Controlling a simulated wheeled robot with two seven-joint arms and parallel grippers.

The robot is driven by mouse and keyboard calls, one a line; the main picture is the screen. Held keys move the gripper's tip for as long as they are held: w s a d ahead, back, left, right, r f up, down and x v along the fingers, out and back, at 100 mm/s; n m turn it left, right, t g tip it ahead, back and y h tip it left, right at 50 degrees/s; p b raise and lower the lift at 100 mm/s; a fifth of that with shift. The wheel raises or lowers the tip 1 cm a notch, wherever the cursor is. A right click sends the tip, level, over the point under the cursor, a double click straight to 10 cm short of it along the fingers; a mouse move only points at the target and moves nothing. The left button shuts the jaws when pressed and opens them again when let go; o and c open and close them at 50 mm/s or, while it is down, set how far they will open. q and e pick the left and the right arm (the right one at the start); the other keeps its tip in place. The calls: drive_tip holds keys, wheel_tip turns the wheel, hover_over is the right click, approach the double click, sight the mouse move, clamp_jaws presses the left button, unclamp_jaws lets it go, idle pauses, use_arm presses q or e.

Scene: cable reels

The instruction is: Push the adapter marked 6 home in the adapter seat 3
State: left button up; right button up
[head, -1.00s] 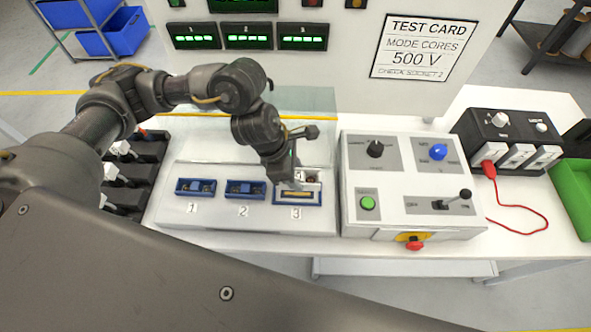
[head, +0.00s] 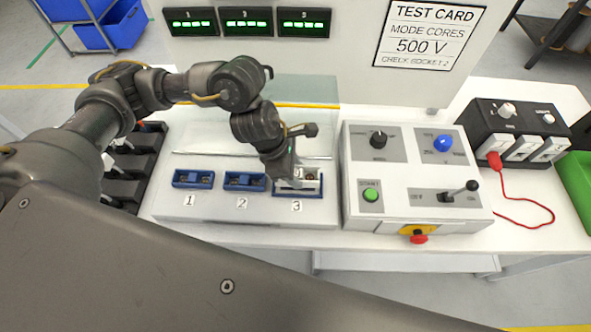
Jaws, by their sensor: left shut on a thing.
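The adapter (head: 305,178), a small light block, is at seat 3 in the head view. Its marking is not readable, and my gripper hides part of it. Adapter seat 3 (head: 297,195) is a blue-framed socket at the right of the white seat block, above the label 3. My left gripper (head: 284,177) reaches down from above and is shut on the adapter, right at the seat. I cannot tell how deep the adapter sits. My right gripper is not in view.
Blue seats 1 (head: 193,179) and 2 (head: 244,181) lie to the left. A clear guard (head: 300,95) stands behind. A white control box (head: 415,180) with knobs and a lever is close on the right. A dark rack (head: 130,165) is at the left.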

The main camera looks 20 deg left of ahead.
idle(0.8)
use_arm(q)
drive_tip(key=shift+f+b, duration=0.15)
drive_tip(key=shift+b, duration=0.35)
drive_tip(key=shift+f+b, duration=1.5)
drive_tip(key=shift+b, duration=0.1)
drive_tip(key=o, duration=1.1)
drive_tip(key=shift+o, duration=0.2)
drive_tip(key=shift+a+r, duration=0.1)
drive_tip(key=shift+r, duration=0.2)
drive_tip(key=b+v, duration=0.1)
drive_tip(key=v, duration=0.8)
drive_tip(key=shift+s+a+r, duration=0.15)
drive_tip(key=shift+a+r, duration=0.05)
drive_tip(key=shift+r, duration=0.45)
wheel_tip(320, 180, up, 11)
drive_tip(key=p, duration=0.7)
